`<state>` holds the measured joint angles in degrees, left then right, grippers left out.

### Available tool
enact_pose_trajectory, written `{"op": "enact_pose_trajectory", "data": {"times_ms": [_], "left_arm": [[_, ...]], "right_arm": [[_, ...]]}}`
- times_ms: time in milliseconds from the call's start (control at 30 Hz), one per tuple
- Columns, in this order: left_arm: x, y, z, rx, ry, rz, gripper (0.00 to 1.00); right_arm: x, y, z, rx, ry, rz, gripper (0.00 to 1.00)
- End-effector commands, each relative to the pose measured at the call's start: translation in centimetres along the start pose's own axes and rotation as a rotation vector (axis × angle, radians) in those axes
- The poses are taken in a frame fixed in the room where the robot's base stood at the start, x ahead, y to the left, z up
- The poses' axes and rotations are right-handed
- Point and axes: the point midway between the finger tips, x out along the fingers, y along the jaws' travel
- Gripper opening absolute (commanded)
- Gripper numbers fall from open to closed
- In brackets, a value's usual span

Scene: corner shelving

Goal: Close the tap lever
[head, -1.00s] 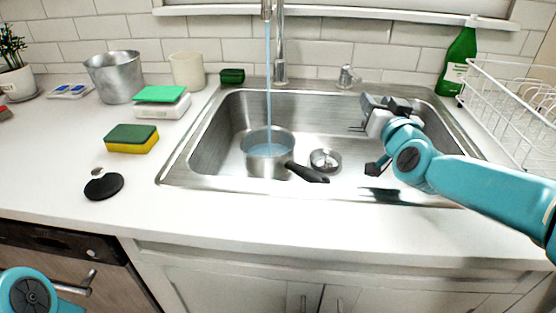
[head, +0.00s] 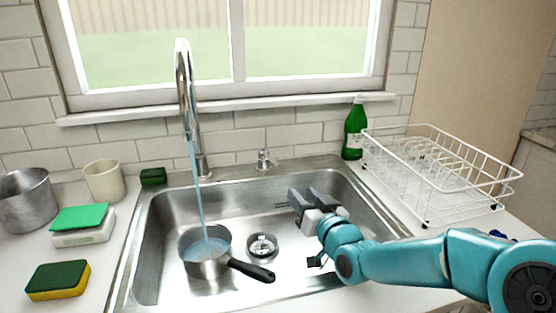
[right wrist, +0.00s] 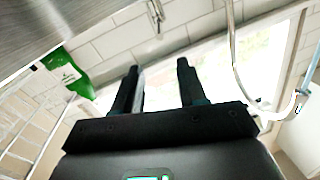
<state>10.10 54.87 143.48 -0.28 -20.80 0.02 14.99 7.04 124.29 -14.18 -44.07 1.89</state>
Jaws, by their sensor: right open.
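The chrome tap (head: 188,105) stands behind the sink, and water runs from its spout into a pot (head: 207,262). A small metal fitting, apparently the tap lever (head: 263,160), stands on the sink's back rim, right of the tap. My right gripper (head: 303,194) is open and empty over the right part of the sink, in front of the lever and apart from it. In the right wrist view, the lever (right wrist: 155,14) shows beyond and above the gap between the open fingers (right wrist: 158,68). The tap (right wrist: 233,60) shows to their right. My left gripper is not in view.
A green bottle (head: 354,130) and a white dish rack (head: 440,185) stand right of the sink. The pot's black handle (head: 252,270) points right. A dark green sponge (head: 153,176) and a beige cup (head: 104,181) are at the left. The space between gripper and lever looks clear.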

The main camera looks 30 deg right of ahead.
Motion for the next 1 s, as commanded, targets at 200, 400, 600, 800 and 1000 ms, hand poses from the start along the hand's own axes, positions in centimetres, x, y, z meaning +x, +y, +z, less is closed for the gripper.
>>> {"op": "enact_pose_trajectory", "data": {"times_ms": [200,400,600,800,1000], "left_arm": [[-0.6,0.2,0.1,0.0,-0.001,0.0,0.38],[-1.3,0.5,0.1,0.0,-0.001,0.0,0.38],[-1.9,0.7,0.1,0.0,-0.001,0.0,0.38],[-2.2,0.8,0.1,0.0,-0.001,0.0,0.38],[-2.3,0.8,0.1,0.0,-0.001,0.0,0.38]], "right_arm": [[3.7,0.2,-0.1,0.0,-0.001,-0.004,0.41],[8.6,0.3,-0.2,-0.001,0.0,-0.003,0.41],[12.8,0.3,-0.2,-0.001,0.001,-0.001,0.41],[15.2,0.2,-0.1,-0.001,0.001,0.0,0.41],[15.9,0.2,-0.1,0.0,0.001,0.001,0.41]]}}
